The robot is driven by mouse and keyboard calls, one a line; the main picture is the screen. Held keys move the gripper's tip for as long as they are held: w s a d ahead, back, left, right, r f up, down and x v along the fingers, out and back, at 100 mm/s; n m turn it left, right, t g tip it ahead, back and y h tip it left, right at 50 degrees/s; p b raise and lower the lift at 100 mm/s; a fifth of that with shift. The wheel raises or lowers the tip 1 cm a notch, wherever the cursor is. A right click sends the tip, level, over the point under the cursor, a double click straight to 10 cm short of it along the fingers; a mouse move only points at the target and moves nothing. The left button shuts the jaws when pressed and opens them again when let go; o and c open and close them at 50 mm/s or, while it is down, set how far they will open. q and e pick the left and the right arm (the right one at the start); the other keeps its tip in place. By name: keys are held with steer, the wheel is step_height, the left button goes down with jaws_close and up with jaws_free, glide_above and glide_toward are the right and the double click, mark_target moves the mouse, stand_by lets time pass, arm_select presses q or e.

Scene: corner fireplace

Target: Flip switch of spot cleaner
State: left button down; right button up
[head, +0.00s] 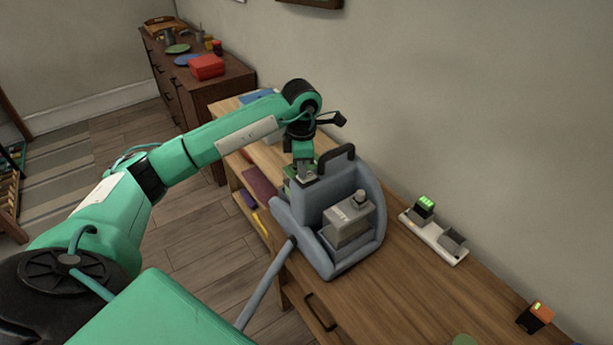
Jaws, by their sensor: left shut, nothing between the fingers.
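The spot cleaner (333,252) stands upright on the wooden cabinet. It is blue-grey with a dark top handle (337,160), a grey tank in its middle and a hose at its lower left. My left gripper (304,178) points down at the cleaner's upper left side, close to the handle. It is shut and empty; its fingertips are small here, and I cannot tell whether they touch the cleaner. I cannot make out the switch. My right gripper is not in view.
A power strip (433,238) and an orange-black device (535,317) lie near the wall. A dark dresser (178,80) with dishes and a red box (207,66) stands behind.

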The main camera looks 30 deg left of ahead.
arm_select(q)
steer(key=shift+f, duration=0.35)
steer(key=shift+r, duration=0.15)
steer(key=shift+r+p, duration=0.3)
steer(key=shift+r, duration=0.55)
steer(key=shift+r+p, duration=1.15)
steer(key=shift+r, duration=1.4)
